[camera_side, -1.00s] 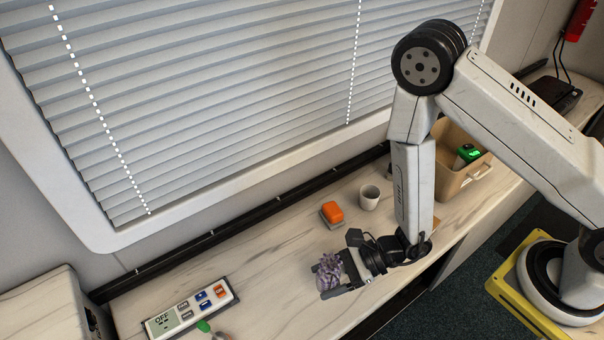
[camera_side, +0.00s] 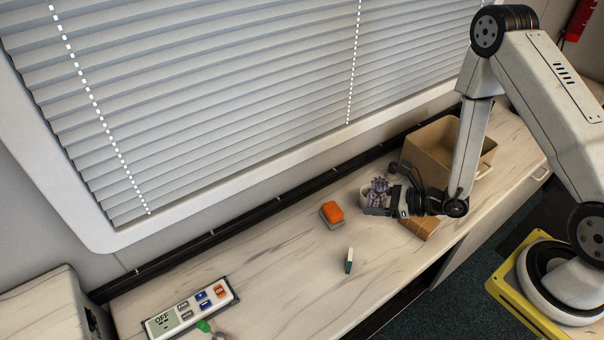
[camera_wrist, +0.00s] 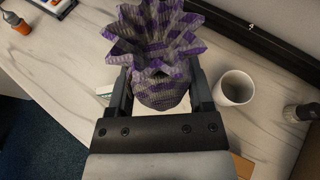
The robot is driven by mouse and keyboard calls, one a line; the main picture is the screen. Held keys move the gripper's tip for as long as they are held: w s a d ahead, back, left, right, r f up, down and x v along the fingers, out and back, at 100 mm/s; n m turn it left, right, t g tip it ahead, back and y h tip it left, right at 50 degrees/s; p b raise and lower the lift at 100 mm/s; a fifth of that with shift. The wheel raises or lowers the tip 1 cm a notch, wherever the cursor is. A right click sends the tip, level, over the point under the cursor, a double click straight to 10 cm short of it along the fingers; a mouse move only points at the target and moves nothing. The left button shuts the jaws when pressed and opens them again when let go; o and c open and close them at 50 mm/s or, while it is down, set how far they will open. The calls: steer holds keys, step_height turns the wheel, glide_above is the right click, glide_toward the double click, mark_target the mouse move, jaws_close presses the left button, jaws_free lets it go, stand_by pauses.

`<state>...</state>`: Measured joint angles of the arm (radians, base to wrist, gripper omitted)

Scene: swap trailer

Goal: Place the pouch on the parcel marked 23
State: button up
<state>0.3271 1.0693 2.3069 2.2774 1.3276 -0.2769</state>
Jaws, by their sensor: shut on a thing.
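The pouch (camera_side: 379,186) is purple and grey striped with a ruffled top. My gripper (camera_side: 374,208) is shut on it and holds it over the bench, beside the white cup in the side view. In the wrist view the pouch (camera_wrist: 160,88) sits upright between the two fingers. A flat brown parcel (camera_side: 423,229) lies on the bench under my wrist, partly covered by it. A corner of the parcel (camera_wrist: 243,166) shows at the bottom of the wrist view. I cannot read a number on it.
A white cup (camera_wrist: 235,88) stands close beside the pouch. A tan box (camera_side: 437,140) stands behind my arm. An orange-topped block (camera_side: 332,213), a small dark-and-white block (camera_side: 349,261) and a control panel (camera_side: 191,307) lie left. The bench between them is clear.

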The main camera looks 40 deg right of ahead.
mark_target(419, 221)
steer(key=s+d+m+t+h, duration=0.2)
steer(key=d+m+h, duration=0.2)
steer(key=d, duration=1.1)
steer(key=shift+m+h, duration=0.3)
steer(key=shift+h, duration=0.1)
steer(key=shift+f, duration=0.2)
steer(key=shift+f, duration=2.1)
steer(key=shift+f, duration=0.1)
steer(key=shift+f, duration=1.65)
steer(key=shift+f, duration=0.15)
steer(key=o, duration=1.2)
steer(key=shift+o, duration=0.2)
